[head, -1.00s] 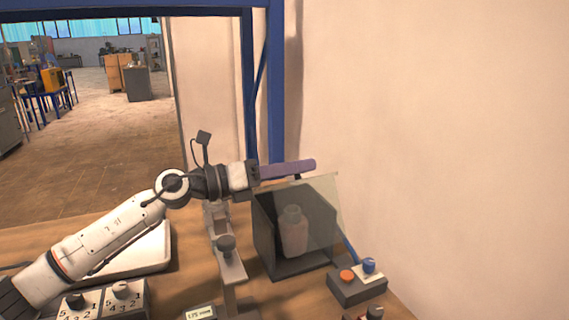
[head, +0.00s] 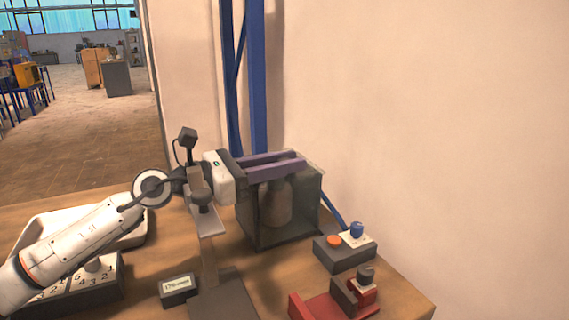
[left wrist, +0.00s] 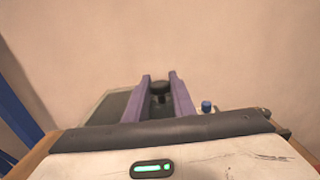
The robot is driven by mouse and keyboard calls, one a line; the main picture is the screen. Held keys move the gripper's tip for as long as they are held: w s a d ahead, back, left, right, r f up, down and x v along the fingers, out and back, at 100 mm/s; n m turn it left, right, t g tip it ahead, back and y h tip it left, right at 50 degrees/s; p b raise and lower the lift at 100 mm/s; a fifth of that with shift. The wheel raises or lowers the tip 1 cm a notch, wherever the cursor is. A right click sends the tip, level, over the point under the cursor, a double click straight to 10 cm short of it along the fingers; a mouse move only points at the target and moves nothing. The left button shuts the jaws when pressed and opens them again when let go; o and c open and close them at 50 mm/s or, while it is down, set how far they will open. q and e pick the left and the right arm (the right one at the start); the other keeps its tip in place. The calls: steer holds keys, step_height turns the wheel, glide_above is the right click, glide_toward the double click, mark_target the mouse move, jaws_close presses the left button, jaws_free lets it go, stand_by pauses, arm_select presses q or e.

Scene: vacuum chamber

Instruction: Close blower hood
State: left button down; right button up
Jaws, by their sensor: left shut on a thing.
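The blower hood (head: 244,222) is a dark box with see-through panels on the bench, below my left gripper. Its translucent cover now lies close against the box in the head view; I cannot tell if any gap is left. A bottle (head: 276,205) stands inside, dimmed by the panel. My left gripper (head: 300,157) lies across the top of the hood with its two purple fingers. In the left wrist view its fingers (left wrist: 160,78) are on either side of a dark knob (left wrist: 160,88), shut on it. Fingers partly hide the hood top. My right gripper is not in view.
A control box with orange and blue buttons (head: 345,254) sits right of the hood. A red device (head: 325,306) is near the front edge. A stand (head: 207,222), a small display (head: 178,289) and a white tray (head: 45,228) are left. The wall is close behind.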

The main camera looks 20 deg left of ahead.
arm_select(q)
steer(key=shift+f, duration=0.2)
steer(key=c, duration=1.5)
jaws_free()
steer(key=shift+r, duration=0.1)
steer(key=shift+r, duration=0.3)
step_height(320, 180, up, 8)
steer(key=shift+r+p, duration=0.2)
steer(key=shift+p, duration=0.95)
steer(key=shift+r, duration=0.45)
